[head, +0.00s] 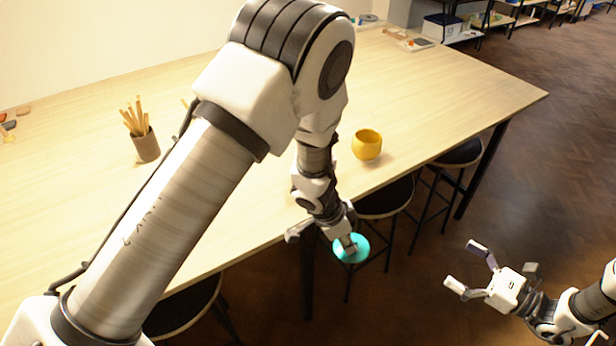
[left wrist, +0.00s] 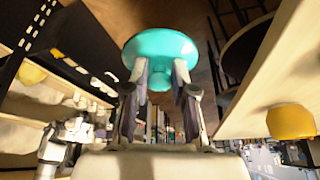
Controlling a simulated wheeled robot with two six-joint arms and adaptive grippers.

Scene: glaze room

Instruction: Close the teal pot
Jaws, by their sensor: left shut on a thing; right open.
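A round teal lid (head: 357,255) is held by its knob in my left gripper (head: 347,241), in the air in front of the table's near edge. The left wrist view shows the lid (left wrist: 160,48) with both fingers of the left gripper (left wrist: 160,82) closed on the knob. The teal pot itself is not seen in either view; my left arm covers part of the table. My right gripper (head: 464,264) is open and empty, over the floor at the lower right.
A yellow pot (head: 367,146) stands on the wooden table (head: 440,105), near its front edge. A brown cup (head: 146,147) with wooden tools stands at the left. Black stools (head: 386,198) stand along the front edge.

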